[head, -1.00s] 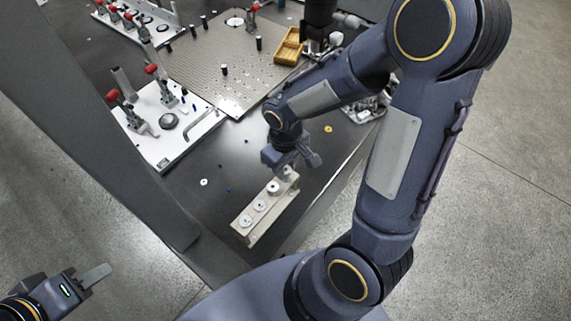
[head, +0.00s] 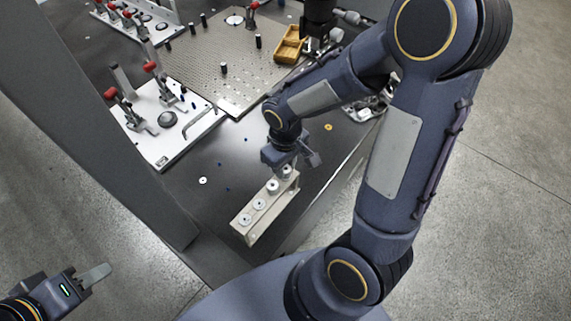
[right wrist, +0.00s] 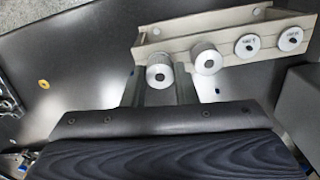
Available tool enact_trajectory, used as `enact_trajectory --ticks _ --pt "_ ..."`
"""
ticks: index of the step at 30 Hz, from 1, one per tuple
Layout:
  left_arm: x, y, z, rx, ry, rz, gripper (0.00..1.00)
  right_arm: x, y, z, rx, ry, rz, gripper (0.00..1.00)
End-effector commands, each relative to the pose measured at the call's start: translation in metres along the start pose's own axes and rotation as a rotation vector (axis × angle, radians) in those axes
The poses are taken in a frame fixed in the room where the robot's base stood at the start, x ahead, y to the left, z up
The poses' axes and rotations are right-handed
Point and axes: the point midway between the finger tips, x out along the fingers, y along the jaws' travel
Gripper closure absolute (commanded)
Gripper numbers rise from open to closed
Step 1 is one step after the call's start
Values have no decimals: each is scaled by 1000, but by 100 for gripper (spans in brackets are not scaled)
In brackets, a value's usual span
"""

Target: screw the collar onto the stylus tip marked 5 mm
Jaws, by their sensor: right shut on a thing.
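A beige rack (head: 265,208) stands near the table's front edge and bears a row of round pale parts. In the right wrist view it shows as a channel-shaped rail (right wrist: 225,30). My right gripper (right wrist: 159,85) is at the far end of the row, its fingers either side of a knurled grey collar (right wrist: 160,73) with a small central hole. A second tall knurled part (right wrist: 206,59) stands beside it. Two flatter discs (right wrist: 248,45) bear dark markings too small to read. The stylus under the collar is hidden. My left gripper (head: 94,276) is off the table at lower left, empty.
A white fixture plate (head: 165,130) with red-handled clamps and a perforated plate (head: 225,65) lie behind. A yellow tray (head: 291,45) is at the back. A yellow ring (head: 328,127) and a white ring (head: 203,180) lie on the dark table. Table left of the rack is mostly clear.

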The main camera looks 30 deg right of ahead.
Motion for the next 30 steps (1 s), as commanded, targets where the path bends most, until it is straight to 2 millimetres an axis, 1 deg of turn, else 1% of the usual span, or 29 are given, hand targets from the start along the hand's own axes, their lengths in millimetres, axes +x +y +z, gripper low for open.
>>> enact_trajectory --ticks 17,30 --pt "5 -2 2 0 0 0 64 6 0 0 0 0 0 96" --pt "6 -3 3 0 0 0 64 6 0 0 0 0 0 96"
